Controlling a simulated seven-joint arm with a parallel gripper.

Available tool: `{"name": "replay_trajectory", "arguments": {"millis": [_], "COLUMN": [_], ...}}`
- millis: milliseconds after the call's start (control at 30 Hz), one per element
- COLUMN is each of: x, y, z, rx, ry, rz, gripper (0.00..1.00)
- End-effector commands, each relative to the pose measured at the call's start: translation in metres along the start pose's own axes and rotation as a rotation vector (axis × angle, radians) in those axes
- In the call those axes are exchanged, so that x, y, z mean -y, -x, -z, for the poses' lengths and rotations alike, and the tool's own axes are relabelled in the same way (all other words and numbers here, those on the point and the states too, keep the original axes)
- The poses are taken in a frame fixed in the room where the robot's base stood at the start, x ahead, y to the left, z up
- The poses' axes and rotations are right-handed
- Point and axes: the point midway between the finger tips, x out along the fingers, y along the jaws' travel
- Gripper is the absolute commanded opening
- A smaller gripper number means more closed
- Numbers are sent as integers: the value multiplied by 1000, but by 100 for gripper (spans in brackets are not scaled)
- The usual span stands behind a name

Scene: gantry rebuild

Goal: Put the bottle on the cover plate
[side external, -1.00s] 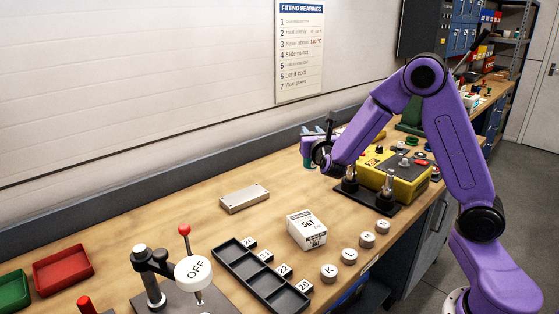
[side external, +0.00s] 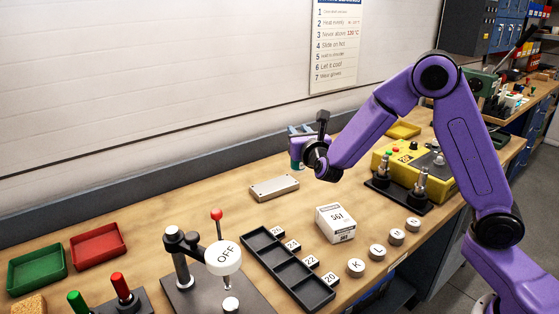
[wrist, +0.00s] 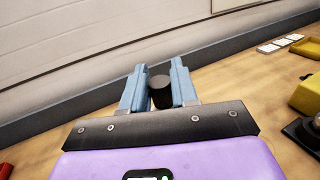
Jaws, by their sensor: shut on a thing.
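The cover plate (side external: 274,188) is a flat, pale metal block lying on the bench in the side view, with its top bare. My gripper (side external: 295,145) is behind and slightly right of it, held above the bench. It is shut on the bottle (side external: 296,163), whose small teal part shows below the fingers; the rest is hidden. In the wrist view the bottle's black cap (wrist: 160,92) stands between the two blue fingers of my gripper (wrist: 158,72).
A white box (side external: 335,224) and a black compartment tray (side external: 287,268) lie in front of the plate. A yellow control box (side external: 405,165) is at right. Bench left of the plate is clear.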

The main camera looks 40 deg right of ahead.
Motion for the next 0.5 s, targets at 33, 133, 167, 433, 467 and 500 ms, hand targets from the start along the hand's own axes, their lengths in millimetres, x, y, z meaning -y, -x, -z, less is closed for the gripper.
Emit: {"name": "replay_trajectory", "arguments": {"millis": [33, 133, 167, 433, 467, 500], "x": [-3, -10, -12, -24, -25, -27], "y": [-10, -27, -32, -59, -61, -64], "z": [6, 14, 16, 54, 57, 60], "rx": [-1, 0, 0, -1, -1, 0], "ry": [1, 1, 0, 1, 1, 1], "rz": [2, 2, 2, 2, 1, 1], "gripper": [0, 0, 0, 0, 0, 0]}}
